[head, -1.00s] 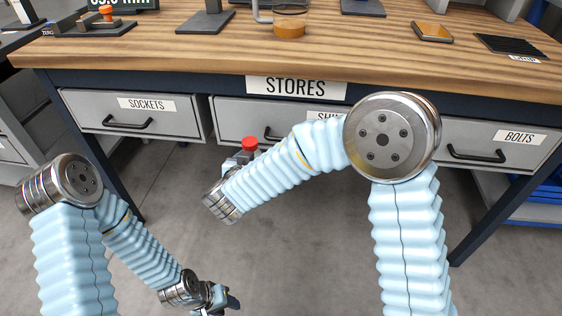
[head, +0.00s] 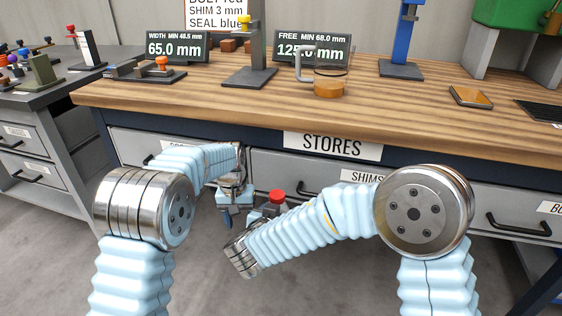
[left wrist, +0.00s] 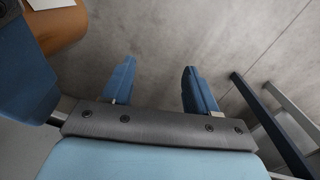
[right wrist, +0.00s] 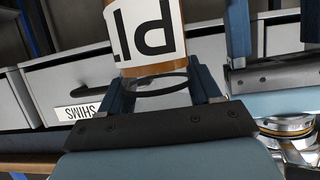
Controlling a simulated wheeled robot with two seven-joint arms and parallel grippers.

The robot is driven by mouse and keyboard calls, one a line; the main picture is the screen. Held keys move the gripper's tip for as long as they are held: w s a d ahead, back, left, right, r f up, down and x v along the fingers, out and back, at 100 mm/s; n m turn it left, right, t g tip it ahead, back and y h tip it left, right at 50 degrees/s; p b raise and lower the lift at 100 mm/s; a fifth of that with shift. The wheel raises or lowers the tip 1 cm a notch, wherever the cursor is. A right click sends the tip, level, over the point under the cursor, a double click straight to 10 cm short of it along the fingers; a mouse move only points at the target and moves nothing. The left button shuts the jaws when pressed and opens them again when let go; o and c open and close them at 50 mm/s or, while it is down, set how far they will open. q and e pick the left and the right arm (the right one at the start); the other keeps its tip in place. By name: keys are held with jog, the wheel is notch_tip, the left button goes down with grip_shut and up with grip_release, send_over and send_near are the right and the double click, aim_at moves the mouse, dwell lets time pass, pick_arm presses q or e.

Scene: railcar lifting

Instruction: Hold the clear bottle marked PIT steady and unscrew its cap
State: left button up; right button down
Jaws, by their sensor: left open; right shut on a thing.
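The bottle marked PIT shows in the right wrist view (right wrist: 150,65), its label upside down and partly cut off, with brownish contents. My right gripper (right wrist: 165,85) is shut on it. In the head view the red cap (head: 277,196) is on top, and my right arm hides most of the bottle. My left gripper (head: 228,217) hangs just left of the cap, apart from it. In the left wrist view its two blue fingers (left wrist: 159,85) are open with only floor between them. An orange-brown rounded shape with a white patch (left wrist: 60,22), likely the bottle, is at the top left.
The wooden bench (head: 400,110) stands behind my arms, with drawers below, including one marked SHIMS (head: 363,176). A beaker with amber contents (head: 328,85), a blue stand (head: 402,50) and two displays are on it. Grey floor is open below the grippers.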

aim_at(281, 194)
pick_arm(q)
jog(key=s+d+r, duration=0.1)
jog(key=d+r, duration=0.2)
jog(key=r, duration=0.4)
jog(key=s+d+r+m, duration=0.1)
jog(key=d+r, duration=0.3)
jog(key=r, duration=0.4)
jog(key=s+d+r+m, duration=0.1)
jog(key=s+d+r, duration=0.1)
jog(key=r, duration=0.5)
jog(key=shift+s+d+r+y, duration=0.15)
jog(key=shift+s+d+y, duration=0.2)
jog(key=shift+d, duration=0.35)
jog(key=shift+s+d+r+m, duration=0.15)
jog(key=shift+s+d+m, duration=0.05)
jog(key=shift+d+m, duration=0.1)
jog(key=shift+s+f, duration=0.1)
jog(key=shift+f, duration=0.15)
notch_tip(281, 194, down, 7)
jog(key=shift+f, duration=0.1)
jog(key=shift+c, duration=0.4)
